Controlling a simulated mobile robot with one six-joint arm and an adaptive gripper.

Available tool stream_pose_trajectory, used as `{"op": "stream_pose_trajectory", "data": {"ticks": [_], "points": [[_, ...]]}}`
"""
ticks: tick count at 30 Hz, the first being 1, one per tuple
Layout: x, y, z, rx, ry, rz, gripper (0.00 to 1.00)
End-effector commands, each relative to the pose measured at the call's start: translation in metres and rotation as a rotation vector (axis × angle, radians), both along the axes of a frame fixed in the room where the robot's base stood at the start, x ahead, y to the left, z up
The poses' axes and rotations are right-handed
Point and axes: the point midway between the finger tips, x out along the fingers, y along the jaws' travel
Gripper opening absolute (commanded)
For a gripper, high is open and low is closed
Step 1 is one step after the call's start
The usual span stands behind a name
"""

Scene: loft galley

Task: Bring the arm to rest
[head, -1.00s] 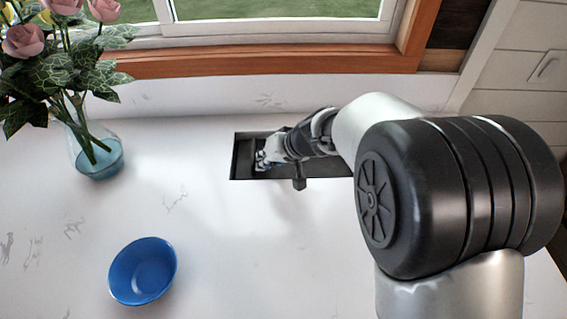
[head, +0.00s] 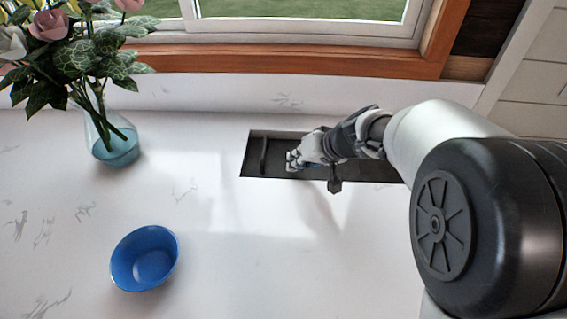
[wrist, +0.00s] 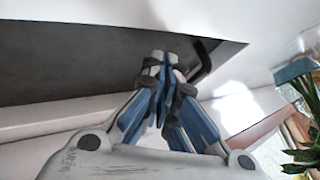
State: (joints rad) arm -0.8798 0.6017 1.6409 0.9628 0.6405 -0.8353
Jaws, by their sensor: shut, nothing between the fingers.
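My gripper (head: 291,160) is in the head view, over the dark rectangular recess (head: 262,170) in the white counter. Its fingers point left in that view. In the wrist view the blue-grey fingers (wrist: 160,62) meet at their tips, with nothing between them. The dark recess (wrist: 70,75) lies beyond the fingertips there. I cannot tell how high the gripper is above the recess. My arm comes in from the right side of the head view.
A blue bowl (head: 145,258) stands on the counter at the lower left. A glass vase (head: 114,142) with flowers stands at the upper left. A wood-framed window (head: 280,60) is behind the counter. The counter (head: 250,270) between bowl and arm is clear.

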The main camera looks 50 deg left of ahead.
Motion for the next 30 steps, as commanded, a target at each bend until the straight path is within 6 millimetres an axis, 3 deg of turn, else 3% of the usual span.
{"op": "stream_pose_trajectory", "data": {"ticks": [1,3,9,23,26,29,30], "points": [[0.002,-0.007,0.017,0.005,-0.003,-0.002,0.00],[0.003,-0.017,0.029,0.004,-0.005,0.000,0.00],[0.007,-0.038,0.052,0.003,-0.002,0.000,0.00],[0.010,-0.050,0.062,0.000,-0.004,-0.003,0.00],[0.018,-0.071,0.074,-0.010,-0.010,-0.035,0.00],[0.032,-0.118,0.097,-0.039,-0.022,-0.106,0.00],[0.037,-0.143,0.107,-0.057,-0.030,-0.143,0.00]]}}
